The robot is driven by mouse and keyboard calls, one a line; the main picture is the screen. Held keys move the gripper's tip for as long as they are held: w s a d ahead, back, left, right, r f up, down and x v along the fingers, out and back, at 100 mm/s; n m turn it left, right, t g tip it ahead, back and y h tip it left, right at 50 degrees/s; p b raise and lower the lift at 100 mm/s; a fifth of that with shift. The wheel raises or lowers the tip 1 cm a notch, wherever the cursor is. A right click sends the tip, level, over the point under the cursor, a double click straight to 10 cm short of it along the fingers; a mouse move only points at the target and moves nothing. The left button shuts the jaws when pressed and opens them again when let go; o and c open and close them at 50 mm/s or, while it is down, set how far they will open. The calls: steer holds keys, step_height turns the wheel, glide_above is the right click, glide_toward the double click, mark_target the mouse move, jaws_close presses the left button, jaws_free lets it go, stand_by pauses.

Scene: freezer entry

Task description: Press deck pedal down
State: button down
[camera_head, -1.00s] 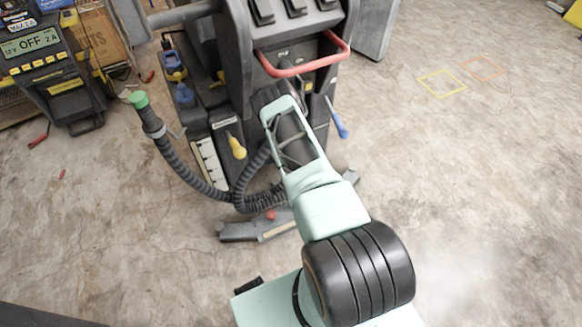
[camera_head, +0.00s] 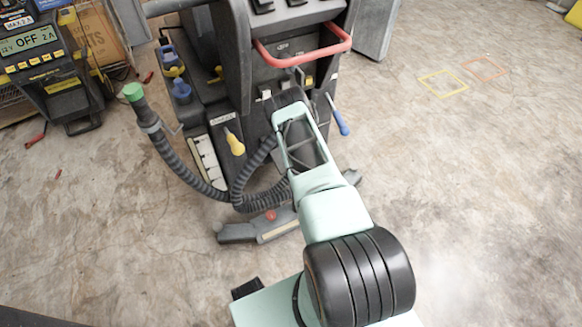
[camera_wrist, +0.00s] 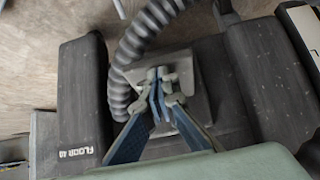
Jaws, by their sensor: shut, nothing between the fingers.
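A dark floor-scrubbing machine (camera_head: 235,75) stands ahead of me. A grey metal plate (camera_wrist: 192,112) sits between its dark housings in the wrist view; I cannot tell for sure whether this is the deck pedal. My gripper (camera_wrist: 158,76) is shut and empty, its blue-sided fingers over the plate. Contact cannot be told. In the head view my arm hides the fingers and what lies behind them. A yellow-handled lever (camera_head: 234,143) sits low on the machine's rear, and a blue-handled lever (camera_head: 340,120) hangs to the right.
A ribbed hose (camera_head: 180,168) with a green end loops on the left and also passes beside my fingers in the wrist view (camera_wrist: 140,40). A red handle (camera_head: 303,58) is above my arm. A grey squeegee bar (camera_head: 250,230) lies low. Open floor is right.

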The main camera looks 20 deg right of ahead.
steer(key=f, duration=0.1)
steer(key=f+b, duration=0.2)
steer(key=shift+s+f, duration=0.15)
steer(key=shift+s, duration=0.1)
steer(key=shift+w, duration=0.1)
steer(key=shift+r, duration=0.2)
